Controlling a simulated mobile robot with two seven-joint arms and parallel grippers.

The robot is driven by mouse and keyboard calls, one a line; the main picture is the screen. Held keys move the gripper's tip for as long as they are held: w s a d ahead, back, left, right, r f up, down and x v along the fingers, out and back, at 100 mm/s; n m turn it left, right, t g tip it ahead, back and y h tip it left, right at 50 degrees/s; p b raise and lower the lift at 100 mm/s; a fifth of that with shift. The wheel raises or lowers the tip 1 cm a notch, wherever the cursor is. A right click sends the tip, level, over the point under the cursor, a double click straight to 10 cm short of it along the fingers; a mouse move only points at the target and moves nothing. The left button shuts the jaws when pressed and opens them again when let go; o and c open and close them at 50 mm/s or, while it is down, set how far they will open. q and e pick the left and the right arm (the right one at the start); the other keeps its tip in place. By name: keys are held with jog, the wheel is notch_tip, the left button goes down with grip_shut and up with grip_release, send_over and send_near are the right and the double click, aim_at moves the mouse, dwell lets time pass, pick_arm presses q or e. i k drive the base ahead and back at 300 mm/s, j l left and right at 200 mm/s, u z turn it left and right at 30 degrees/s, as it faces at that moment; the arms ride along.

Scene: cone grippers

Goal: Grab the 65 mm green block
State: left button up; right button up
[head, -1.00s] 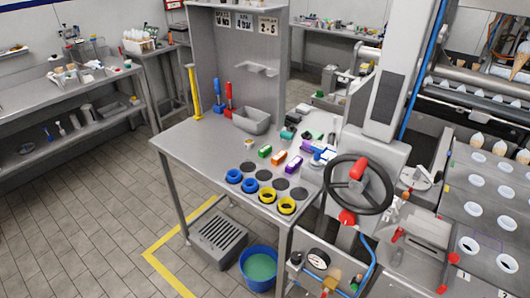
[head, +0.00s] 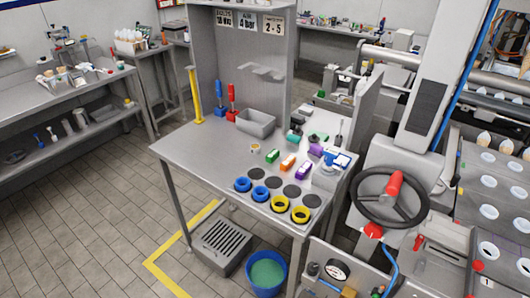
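A small green block (head: 272,156) lies on the steel table (head: 195,150), left of an orange block (head: 288,162) and a purple block (head: 304,170). Other green items (head: 316,138) sit farther back near the table's right rear edge. I cannot read any block's size. Neither of my grippers shows in the head view.
Blue rings (head: 242,184) and yellow rings (head: 301,214) sit with dark discs along the table's front. A grey bin (head: 256,122) stands at the back. A black handwheel (head: 389,199) rises at the right. The table's left part is clear.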

aim_at(271, 157)
jog(key=i+j, duration=0.15)
jog(key=j, duration=0.2)
jog(key=i+j, duration=0.2)
jog(key=j, duration=0.15)
jog(key=i+j+z, duration=0.1)
jog(key=j, duration=0.25)
jog(key=i+j, duration=0.2)
jog(key=j, duration=0.15)
jog(key=i+j, duration=0.15)
jog(key=j, duration=0.2)
jog(key=i+j, duration=0.15)
jog(key=j, duration=0.25)
jog(key=z, duration=0.05)
